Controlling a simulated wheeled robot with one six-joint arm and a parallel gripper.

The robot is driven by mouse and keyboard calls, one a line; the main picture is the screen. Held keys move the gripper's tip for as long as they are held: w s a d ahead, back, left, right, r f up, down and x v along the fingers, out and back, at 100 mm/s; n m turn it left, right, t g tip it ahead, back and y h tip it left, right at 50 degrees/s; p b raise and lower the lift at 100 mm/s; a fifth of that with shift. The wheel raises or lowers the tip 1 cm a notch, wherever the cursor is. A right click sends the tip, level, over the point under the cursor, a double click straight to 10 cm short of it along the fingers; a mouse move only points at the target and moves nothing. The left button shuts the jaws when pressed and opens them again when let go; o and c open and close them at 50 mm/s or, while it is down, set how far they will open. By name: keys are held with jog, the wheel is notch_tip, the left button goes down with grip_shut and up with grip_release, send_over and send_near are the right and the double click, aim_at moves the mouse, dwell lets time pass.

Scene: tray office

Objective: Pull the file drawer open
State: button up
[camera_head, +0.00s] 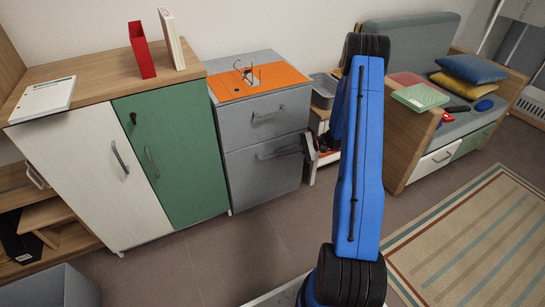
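The grey file cabinet (221,90) stands against the wall, with an upper drawer (240,125) and a larger lower drawer (250,184). Both drawer fronts look shut. The upper drawer's bar handle (268,115) is clear.
An orange mat (283,75) with a thin wire item lies on the cabinet. A white-and-green cupboard (180,165) adjoins it on the left. A wooden bench (400,150) with cushions stands right. The floor (235,260) before the drawers is clear. A striped rug (470,250) lies at the right.

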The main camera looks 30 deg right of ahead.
aim_at(273, 155)
jog(key=shift+x, duration=2.35)
grip_shut()
